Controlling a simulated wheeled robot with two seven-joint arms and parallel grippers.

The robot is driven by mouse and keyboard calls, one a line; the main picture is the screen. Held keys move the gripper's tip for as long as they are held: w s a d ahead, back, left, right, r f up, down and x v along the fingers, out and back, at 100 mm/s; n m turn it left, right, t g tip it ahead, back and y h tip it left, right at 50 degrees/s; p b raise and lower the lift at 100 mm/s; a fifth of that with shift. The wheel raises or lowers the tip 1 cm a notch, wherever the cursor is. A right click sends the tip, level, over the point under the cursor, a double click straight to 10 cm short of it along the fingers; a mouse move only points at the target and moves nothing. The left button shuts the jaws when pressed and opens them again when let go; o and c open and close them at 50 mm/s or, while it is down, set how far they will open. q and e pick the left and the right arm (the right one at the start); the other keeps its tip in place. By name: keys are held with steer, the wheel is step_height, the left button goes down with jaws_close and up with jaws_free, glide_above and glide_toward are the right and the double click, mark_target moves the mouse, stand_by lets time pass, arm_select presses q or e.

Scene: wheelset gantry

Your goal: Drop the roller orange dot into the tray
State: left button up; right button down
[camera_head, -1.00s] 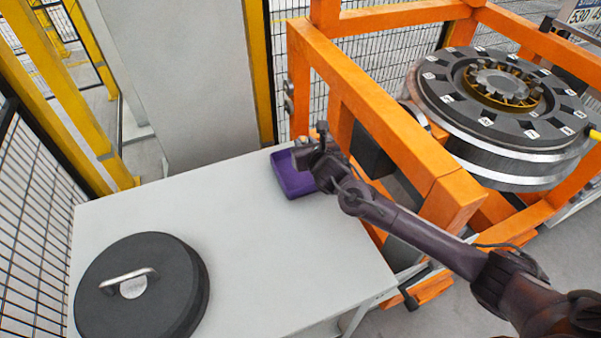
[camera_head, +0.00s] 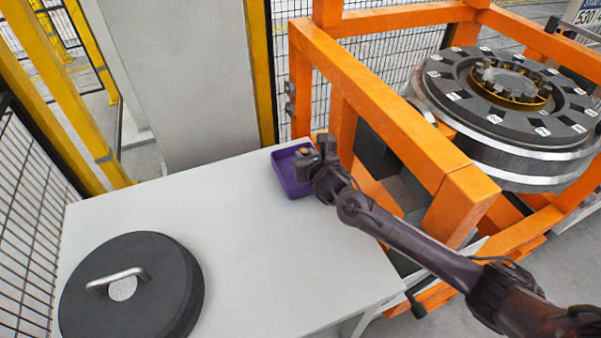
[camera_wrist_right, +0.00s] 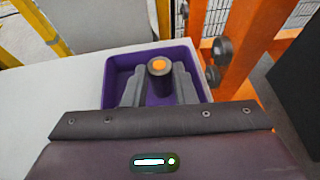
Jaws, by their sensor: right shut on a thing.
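The roller with the orange dot (camera_wrist_right: 159,67) is a dark cylinder with an orange spot on its end. In the right wrist view it stands between the two fingers of my right gripper (camera_wrist_right: 159,85), which is shut on it. The purple tray (camera_wrist_right: 113,72) lies behind and around the roller in that view. In the head view the tray (camera_head: 283,172) sits at the table's back right corner, with my right gripper (camera_head: 306,155) over its right part. How high the roller is above the tray floor I cannot tell. My left gripper is not in view.
A pale table (camera_head: 235,235) holds a round black lid with a metal handle (camera_head: 130,290) at front left. An orange gantry frame (camera_head: 400,125) stands close to the tray's right, with a large wheel (camera_head: 505,120) in it. The table's middle is clear.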

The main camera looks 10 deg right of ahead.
steer(key=c, duration=1.1)
jaws_free()
steer(key=v, duration=0.7)
steer(key=shift+s+r+b, duration=0.15)
steer(key=shift+s+b, duration=0.25)
steer(key=shift+b, duration=0.05)
